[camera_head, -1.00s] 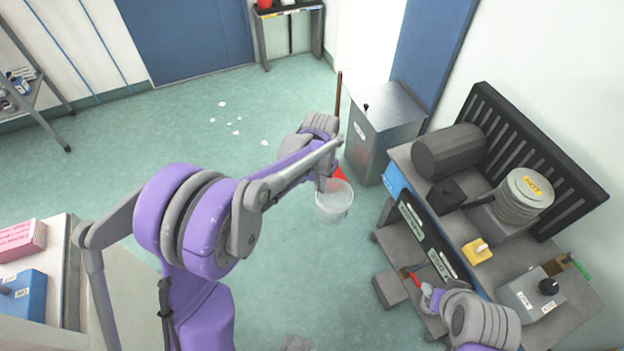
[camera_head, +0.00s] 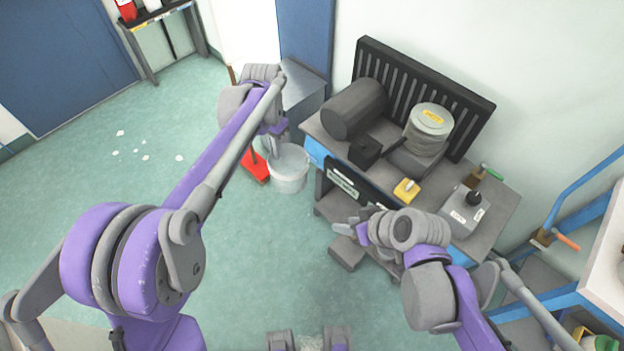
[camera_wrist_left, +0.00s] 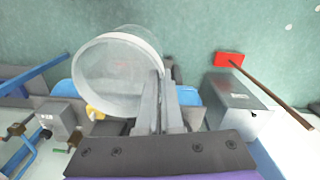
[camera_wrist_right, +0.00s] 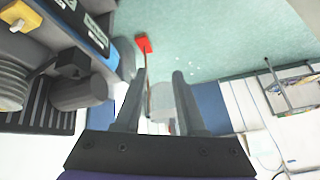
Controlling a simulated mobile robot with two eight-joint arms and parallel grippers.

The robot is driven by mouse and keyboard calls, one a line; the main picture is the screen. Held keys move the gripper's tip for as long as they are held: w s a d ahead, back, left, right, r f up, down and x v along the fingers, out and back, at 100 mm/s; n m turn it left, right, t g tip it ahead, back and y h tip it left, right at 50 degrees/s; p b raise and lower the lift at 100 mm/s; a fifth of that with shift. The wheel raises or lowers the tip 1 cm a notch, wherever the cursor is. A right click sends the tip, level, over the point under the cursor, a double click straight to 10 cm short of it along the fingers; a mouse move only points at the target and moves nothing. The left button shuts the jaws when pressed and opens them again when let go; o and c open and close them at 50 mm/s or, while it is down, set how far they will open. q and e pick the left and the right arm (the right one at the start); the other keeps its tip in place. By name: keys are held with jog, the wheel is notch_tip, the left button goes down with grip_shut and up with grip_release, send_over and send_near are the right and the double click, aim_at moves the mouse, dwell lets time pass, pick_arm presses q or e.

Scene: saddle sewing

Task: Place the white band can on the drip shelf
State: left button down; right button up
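The white band can (camera_head: 289,172) is a pale, see-through bucket with a white band at its rim. My left gripper (camera_head: 277,141) is shut on its rim and holds it beside the left end of the grey bench. In the left wrist view the can (camera_wrist_left: 112,80) is tilted, with its rim between the fingers (camera_wrist_left: 160,85). A low grey shelf (camera_head: 330,207) shows under the bench top; I cannot tell if it is the drip shelf. My right gripper (camera_head: 352,226) is in front of the bench; its fingers (camera_wrist_right: 158,85) are apart and empty.
The bench carries a dark cylinder (camera_head: 354,109), a round stacked pot (camera_head: 428,130), a yellow block (camera_head: 406,190) and a grey control box (camera_head: 465,210). A grey block (camera_head: 346,253) is on the floor. A metal cabinet (camera_head: 303,92) and red broom head (camera_head: 255,166) are behind the can.

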jog(key=w+a+r+n+y, duration=0.1)
jog(key=w+a+n+y, duration=0.2)
jog(key=w+a, duration=0.1)
jog(key=n+t+y, duration=0.2)
jog(key=n+y, duration=0.1)
jog(key=y, duration=0.1)
send_near(282, 175)
jog(key=x, duration=1)
jog(key=shift+w+a, duration=0.1)
jog(key=shift+w, duration=0.05)
jog(key=shift+w+a+f+t+h, duration=0.15)
jog(key=shift+w+f+t+h, duration=0.15)
jog(key=shift+w, duration=0.1)
grip_shut()
jog(key=shift+s+a, duration=0.2)
jog(key=shift+s, duration=0.05)
